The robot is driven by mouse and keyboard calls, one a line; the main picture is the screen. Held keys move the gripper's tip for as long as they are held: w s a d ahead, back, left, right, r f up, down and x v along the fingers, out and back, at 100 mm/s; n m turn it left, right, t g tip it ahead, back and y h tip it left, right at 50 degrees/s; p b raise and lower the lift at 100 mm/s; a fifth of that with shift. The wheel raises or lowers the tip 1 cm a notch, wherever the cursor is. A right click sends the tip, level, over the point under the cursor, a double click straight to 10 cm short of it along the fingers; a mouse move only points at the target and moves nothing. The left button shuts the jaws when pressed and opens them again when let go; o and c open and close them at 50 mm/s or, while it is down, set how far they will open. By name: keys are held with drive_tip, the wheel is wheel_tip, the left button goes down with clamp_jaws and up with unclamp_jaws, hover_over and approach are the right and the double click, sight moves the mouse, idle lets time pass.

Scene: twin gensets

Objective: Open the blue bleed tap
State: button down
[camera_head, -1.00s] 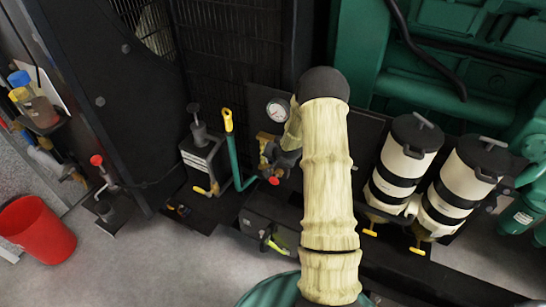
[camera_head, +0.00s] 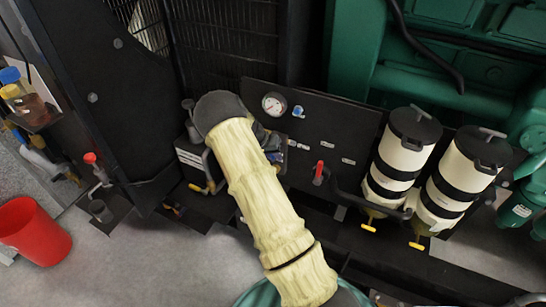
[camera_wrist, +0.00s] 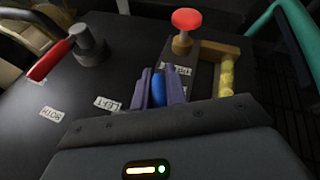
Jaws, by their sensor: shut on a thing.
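The blue bleed tap (camera_wrist: 158,90) stands between the two purple-grey fingers of my gripper (camera_wrist: 160,78) in the wrist view. The fingers are shut on it, one on each side, and hide its flanks. In the head view my gripper (camera_head: 277,150) is at the dark panel, left of the small labels; my wrist and arm hide most of it, and I cannot make out the held tap there. How far the tap is turned cannot be told.
A red knob (camera_wrist: 187,20) and a yellow handle (camera_wrist: 227,76) stand close beyond my fingers. A red lever (camera_wrist: 50,60) is on the labelled panel. A gauge (camera_head: 274,104) and a small blue-and-white fitting (camera_head: 299,112) sit above. Two white canisters (camera_head: 407,150) stand right.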

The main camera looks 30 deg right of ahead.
drive_tip(key=shift+h, duration=0.3)
drive_tip(key=c, duration=1.4)
unclamp_jaws()
drive_tip(key=shift+g, duration=0.3)
drive_tip(key=shift+c, duration=0.2)
drive_tip(key=shift+r, duration=0.1)
drive_tip(key=s+b+v, duration=0.1)
drive_tip(key=b+v, duration=0.1)
drive_tip(key=v, duration=1.5)
drive_tip(key=shift+w, duration=0.45)
drive_tip(key=shift+r, duration=0.15)
